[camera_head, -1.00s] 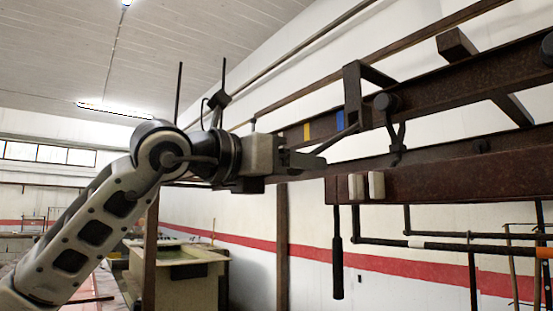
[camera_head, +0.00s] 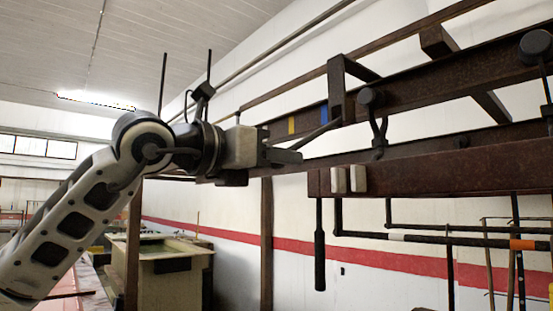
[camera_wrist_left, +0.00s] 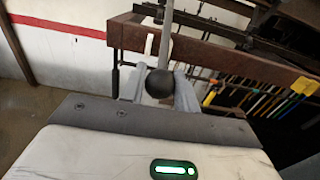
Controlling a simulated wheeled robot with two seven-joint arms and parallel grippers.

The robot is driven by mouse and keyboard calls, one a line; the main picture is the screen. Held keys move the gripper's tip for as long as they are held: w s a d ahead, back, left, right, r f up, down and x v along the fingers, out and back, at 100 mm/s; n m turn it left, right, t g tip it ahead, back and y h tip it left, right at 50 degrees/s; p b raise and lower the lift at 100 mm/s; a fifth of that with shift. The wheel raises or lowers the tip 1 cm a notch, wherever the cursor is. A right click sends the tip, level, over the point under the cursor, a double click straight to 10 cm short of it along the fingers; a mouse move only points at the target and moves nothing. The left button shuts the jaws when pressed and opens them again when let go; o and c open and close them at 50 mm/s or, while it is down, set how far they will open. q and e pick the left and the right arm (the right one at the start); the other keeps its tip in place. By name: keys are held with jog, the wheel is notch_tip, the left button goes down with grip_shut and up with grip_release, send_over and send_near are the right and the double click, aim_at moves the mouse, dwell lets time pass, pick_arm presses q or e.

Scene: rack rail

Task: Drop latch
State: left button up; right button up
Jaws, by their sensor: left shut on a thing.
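My left gripper (camera_head: 288,155) reaches in from the left to the near end of a dark lever (camera_head: 318,134), which slopes up to an upright bracket (camera_head: 337,92) on the rusty rack rail. In the left wrist view my left gripper (camera_wrist_left: 159,88) is shut on a round black knob (camera_wrist_left: 159,84), with a finger on each side of it. A grey rod (camera_wrist_left: 166,38) runs up from the knob in that picture. In the head view the knob is hidden by the gripper. A dark hook (camera_head: 379,132) hangs on the rail right of the bracket. My right gripper is not in view.
A lower brown beam (camera_head: 430,178) carries two pale blocks (camera_head: 348,179) near its left end. A black handle (camera_head: 319,250) hangs below it. Yellow (camera_head: 291,126) and blue (camera_head: 324,115) marks sit on the rail. Long bars hang at the right. A tank (camera_head: 170,270) stands lower left.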

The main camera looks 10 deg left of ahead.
pick_arm(q)
jog(key=w+d+f, duration=1)
jog(key=w+d, duration=0.1)
jog(key=w, duration=0.3)
jog(key=shift+b, duration=0.35)
dwell(1.3)
jog(key=o, duration=0.9)
jog(key=shift+w, duration=0.1)
